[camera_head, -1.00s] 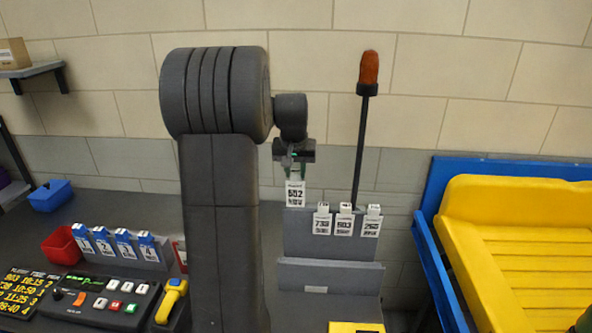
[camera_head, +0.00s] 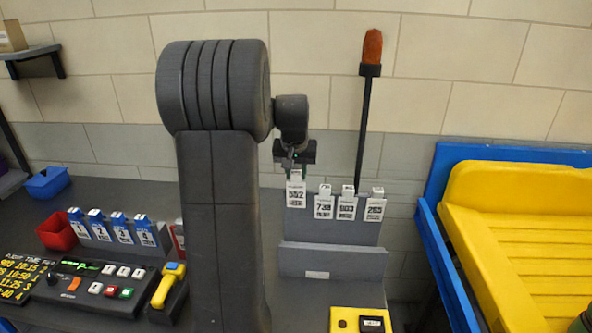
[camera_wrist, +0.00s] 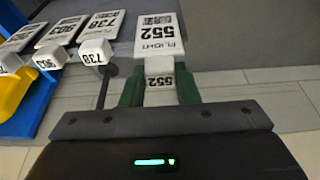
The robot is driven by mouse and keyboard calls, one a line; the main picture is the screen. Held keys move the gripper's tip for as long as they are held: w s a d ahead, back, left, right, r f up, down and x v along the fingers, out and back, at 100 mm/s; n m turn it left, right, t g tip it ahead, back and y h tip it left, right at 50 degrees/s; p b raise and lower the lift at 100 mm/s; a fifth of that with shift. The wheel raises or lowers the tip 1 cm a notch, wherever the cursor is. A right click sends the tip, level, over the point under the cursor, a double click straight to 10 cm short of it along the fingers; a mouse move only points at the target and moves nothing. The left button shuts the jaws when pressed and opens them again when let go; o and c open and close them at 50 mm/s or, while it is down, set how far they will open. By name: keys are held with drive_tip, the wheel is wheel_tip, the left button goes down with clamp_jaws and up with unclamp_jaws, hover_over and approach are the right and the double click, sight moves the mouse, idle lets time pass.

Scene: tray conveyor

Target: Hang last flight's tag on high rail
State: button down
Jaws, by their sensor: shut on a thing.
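My gripper (camera_head: 297,172) is shut on the white tag marked 552 (camera_head: 296,194). In the wrist view the green fingers (camera_wrist: 160,92) clasp the tag's head block, and the 552 card (camera_wrist: 160,35) extends beyond it. The tag is upright at the left end of the grey stand's high rail (camera_head: 340,230), slightly above the row of hanging tags. Whether it touches the rail cannot be told. Tags 738 (camera_head: 324,206), 903 (camera_head: 347,207) and 263 (camera_head: 375,209) hang on the high rail to its right.
A lower grey rail (camera_head: 333,262) is empty. An amber lamp on a pole (camera_head: 371,50) rises behind the stand. The flight board (camera_head: 22,280) at lower left is partly cut off. Blue-topped numbered tags (camera_head: 110,228) stand left of my arm. A yellow tray (camera_head: 520,220) lies at right.

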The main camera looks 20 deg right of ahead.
sight(296, 178)
drive_tip(key=shift+f+b, duration=1)
drive_tip(key=shift+f, duration=0.8)
drive_tip(key=c, duration=1)
unclamp_jaws()
drive_tip(key=b+v, duration=0.1)
drive_tip(key=v, duration=1.2)
drive_tip(key=shift+s+a+r, duration=0.1)
drive_tip(key=shift+r, duration=0.3)
drive_tip(key=shift+f, duration=0.1)
